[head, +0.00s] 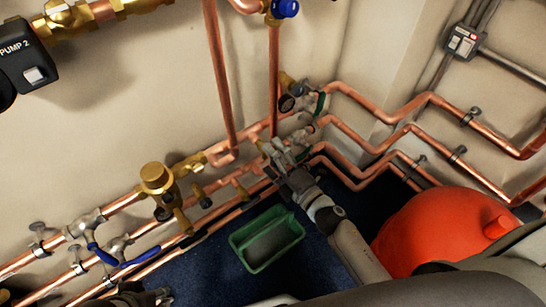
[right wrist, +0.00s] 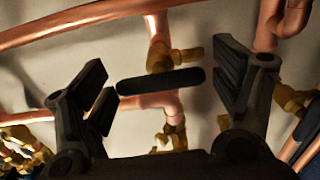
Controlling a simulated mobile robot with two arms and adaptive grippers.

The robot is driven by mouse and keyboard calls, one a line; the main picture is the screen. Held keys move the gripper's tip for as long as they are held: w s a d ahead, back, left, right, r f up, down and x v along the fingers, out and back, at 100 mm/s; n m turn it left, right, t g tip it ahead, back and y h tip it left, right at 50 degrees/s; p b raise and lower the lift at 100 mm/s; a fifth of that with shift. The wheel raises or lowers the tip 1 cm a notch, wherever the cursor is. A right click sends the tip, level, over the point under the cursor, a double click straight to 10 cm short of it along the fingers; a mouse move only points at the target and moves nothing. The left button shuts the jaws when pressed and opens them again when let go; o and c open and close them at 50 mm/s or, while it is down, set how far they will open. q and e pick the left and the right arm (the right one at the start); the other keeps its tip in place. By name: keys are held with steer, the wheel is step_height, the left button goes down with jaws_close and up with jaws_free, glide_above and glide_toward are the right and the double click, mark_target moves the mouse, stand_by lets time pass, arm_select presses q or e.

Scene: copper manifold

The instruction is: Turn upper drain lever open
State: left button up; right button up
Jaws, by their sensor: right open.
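The lever, a black rounded bar (right wrist: 160,80), lies nearly level across the middle of the right wrist view. It sits in front of a brass valve body (right wrist: 166,60) on a vertical copper branch. My right gripper (right wrist: 163,84) is open, with one finger off each end of the bar. The left finger is close to the bar's left end; I cannot tell whether it touches. In the head view my right gripper (head: 279,152) is at the pipes right of centre and hides the lever. A dark part at the bottom left (head: 135,296) looks like my left gripper; its fingers are unclear.
Copper pipes run along the wall around my right gripper. A green tray (head: 268,266) stands on the blue floor below. Valves with green handles (head: 320,103) sit close by on the right. Blue levers (head: 135,260) are at lower left. An orange vessel (head: 430,235) fills the lower right.

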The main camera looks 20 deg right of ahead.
steer(key=v, duration=1.2)
stand_by(0.3)
